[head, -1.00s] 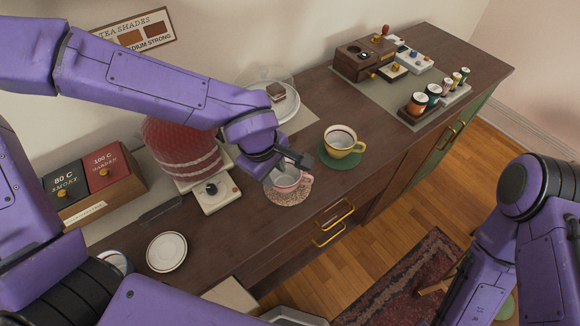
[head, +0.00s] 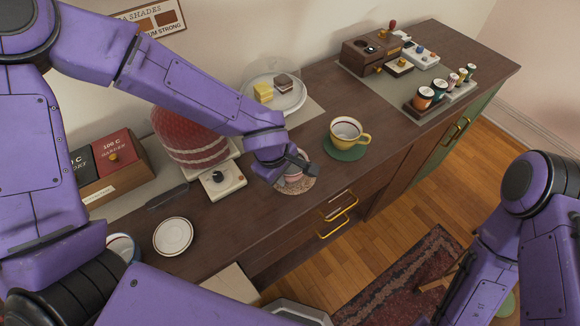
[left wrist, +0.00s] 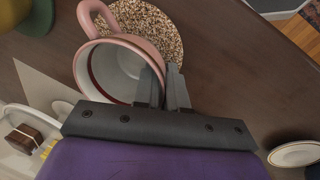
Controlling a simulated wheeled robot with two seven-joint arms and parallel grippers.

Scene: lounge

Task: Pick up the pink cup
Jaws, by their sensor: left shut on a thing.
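The pink cup (left wrist: 118,66) stands upright and empty near the edge of a round speckled coaster (left wrist: 152,28), its handle pointing away from my gripper in the left wrist view. My left gripper (left wrist: 163,88) is shut on the cup's rim wall, one finger inside and one outside. In the head view the left gripper (head: 300,163) covers much of the pink cup (head: 294,178), which shows low over the coaster (head: 296,187). I cannot tell whether the cup touches the coaster. My right gripper is not in view; only my right arm shows at the right.
A yellow cup (head: 346,131) on a green coaster (head: 345,153) stands close to the right. A cake plate (head: 287,101) lies behind. A white box with a black knob (head: 222,181) and a red cozy (head: 188,138) stand to the left. A small plate (head: 173,236) lies at front left.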

